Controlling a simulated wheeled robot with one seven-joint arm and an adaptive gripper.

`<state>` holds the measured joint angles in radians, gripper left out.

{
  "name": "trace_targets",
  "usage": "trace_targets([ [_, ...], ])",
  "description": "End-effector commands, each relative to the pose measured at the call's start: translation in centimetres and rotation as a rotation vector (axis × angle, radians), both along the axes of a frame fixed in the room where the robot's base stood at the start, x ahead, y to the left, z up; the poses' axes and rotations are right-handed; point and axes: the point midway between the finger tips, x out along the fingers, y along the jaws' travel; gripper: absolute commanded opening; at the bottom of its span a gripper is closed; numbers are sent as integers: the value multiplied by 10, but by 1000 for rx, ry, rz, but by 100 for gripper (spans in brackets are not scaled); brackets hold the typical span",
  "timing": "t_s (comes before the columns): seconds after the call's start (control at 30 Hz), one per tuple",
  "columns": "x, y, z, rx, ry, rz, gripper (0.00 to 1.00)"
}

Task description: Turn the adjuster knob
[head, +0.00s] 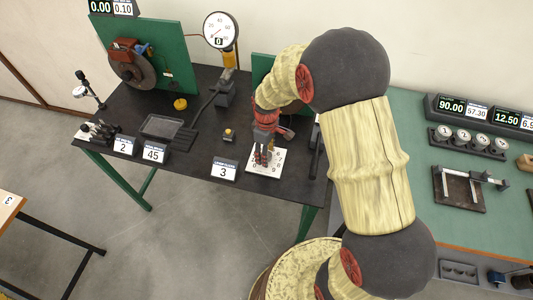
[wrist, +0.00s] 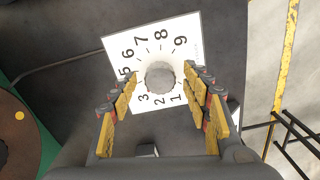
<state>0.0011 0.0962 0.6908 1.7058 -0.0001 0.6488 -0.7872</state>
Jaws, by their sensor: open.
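The adjuster knob (wrist: 160,78) is a round grey disc in the middle of a white numbered dial plate (wrist: 183,30). In the wrist view it lies between and a little beyond my open fingers. My gripper (wrist: 160,95) has yellow-padded fingers, one on each side of the knob, spread wider than it. I cannot tell whether they touch it. In the head view my gripper (head: 263,160) points down over the dial plate (head: 256,170), and the knob is hidden behind the fingers.
The dial plate lies on a dark table (head: 190,170) near its front edge. A card reading 3 (head: 223,170) stands left of it. A green bench (head: 460,205) stands right.

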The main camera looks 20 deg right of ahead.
Motion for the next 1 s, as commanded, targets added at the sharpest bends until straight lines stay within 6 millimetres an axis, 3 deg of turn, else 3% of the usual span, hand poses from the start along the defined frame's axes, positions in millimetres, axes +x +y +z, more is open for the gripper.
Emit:
trace_targets([
  [0.2, 0, 0, 0, 0, 0, 0, 48],
  [1.0, 0, 0, 0, 0, 0, 0, 4],
])
